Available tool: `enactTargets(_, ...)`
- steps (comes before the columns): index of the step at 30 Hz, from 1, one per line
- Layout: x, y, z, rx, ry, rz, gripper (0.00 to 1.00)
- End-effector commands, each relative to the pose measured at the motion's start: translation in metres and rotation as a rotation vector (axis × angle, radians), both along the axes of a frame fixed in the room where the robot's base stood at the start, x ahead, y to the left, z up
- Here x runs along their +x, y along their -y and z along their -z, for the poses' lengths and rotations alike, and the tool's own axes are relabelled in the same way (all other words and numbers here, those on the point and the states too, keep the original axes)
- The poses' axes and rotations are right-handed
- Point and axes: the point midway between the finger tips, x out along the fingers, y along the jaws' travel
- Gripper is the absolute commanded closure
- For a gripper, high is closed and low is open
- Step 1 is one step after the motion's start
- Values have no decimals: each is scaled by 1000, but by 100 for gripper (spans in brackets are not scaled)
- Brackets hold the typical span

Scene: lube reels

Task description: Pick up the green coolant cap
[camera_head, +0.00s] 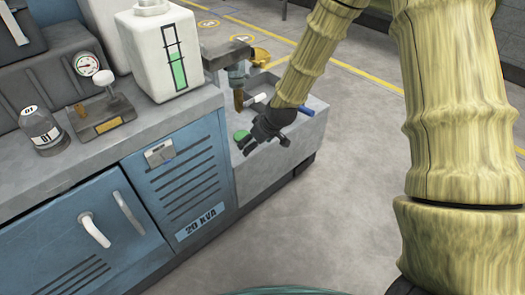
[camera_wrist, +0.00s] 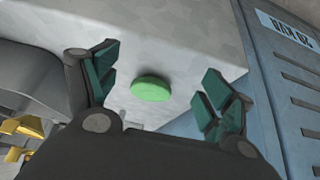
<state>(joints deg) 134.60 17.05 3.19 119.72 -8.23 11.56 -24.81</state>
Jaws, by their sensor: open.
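The green coolant cap (camera_wrist: 152,89) is a small round disc lying on a grey top surface. In the wrist view it sits between the two spread fingers of my gripper (camera_wrist: 158,90), a little beyond them, with no finger touching it. In the head view the cap (camera_head: 241,135) lies on the low grey ledge beside the blue cabinet, just left of my gripper (camera_head: 264,147). My gripper is open and empty above the ledge.
A white jug (camera_head: 160,55) with a green level strip stands on the higher counter. A dark vise-like fixture (camera_head: 228,60) stands behind the cap. A blue cylinder (camera_head: 305,110) lies near the ledge's right edge. The blue cabinet (camera_head: 180,185) borders the ledge on the left. Open floor lies to the right.

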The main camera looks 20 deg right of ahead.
Motion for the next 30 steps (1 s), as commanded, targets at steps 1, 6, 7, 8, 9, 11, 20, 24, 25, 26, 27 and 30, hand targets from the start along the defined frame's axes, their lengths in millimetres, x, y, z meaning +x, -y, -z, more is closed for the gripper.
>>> enactTargets(1, 9, -3, 3, -1, 2, 0, 18)
enactTargets(6, 32, -11, 3, -1, 2, -1, 18)
enactTargets(7, 36, -13, 3, -1, 2, 0, 18)
enactTargets(8, 40, -15, 3, -1, 3, -1, 18)
enactTargets(9, 45, -17, 3, -1, 1, -2, 18)
enactTargets(11, 53, -19, 3, -1, 3, -1, 18)
enactTargets(20, 62, -22, 10, 0, 0, 0, 18)
enactTargets(24, 62, -22, 10, 0, 0, 0, 18)
enactTargets(25, 62, -23, 10, 0, 0, 0, 18)
enactTargets(26, 62, -22, 10, 0, 0, 0, 18)
enactTargets(27, 62, -22, 10, 0, 0, 0, 18)
enactTargets(30, 62, -22, 10, 0, 0, 0, 18)
